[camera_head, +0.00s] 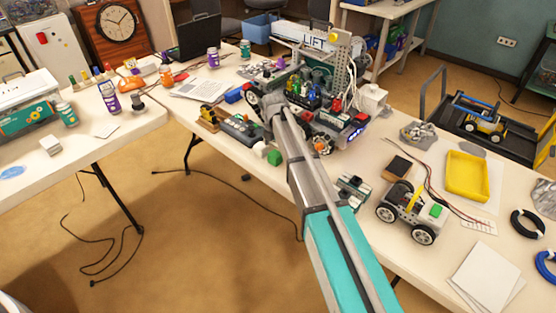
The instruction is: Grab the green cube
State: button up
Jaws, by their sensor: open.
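My arm reaches from the bottom right up over the table. My gripper (268,122) is at its far end, above and behind the green cube in the picture, and apart from it. It is open, but its fingers are small and hard to separate from the clutter behind.
A cluttered robot build (308,95) with wheels and boards stands behind my gripper. A grey-green boxy device (241,128) lies left of the green cube. A yellow tray (467,176) is at the right. Black cables lie on the floor before the table.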

aim_at(275, 154)
jog(key=shift+f, duration=0.15)
jog(key=shift+d+f+b, duration=0.1)
jog(key=shift+f+b, duration=2.4)
jog(key=shift+b, duration=0.15)
jog(key=c, duration=1.2)
jog(key=shift+r, duration=0.25)
notch_tip(275, 154, up, 2)
jog(key=p, duration=0.2)
jog(key=shift+p, duration=0.35)
jog(key=s+r+p, duration=0.3)
jog(key=s, duration=0.1)
jog(key=s+d+r+p, duration=0.1)
jog(key=s+r+p, duration=0.3)
jog(key=s, duration=0.1)
jog(key=s+r+p, duration=0.3)
jog(key=s, duration=0.1)
jog(key=shift+s+d+r, duration=0.3)
jog(key=shift+s, duration=0.1)
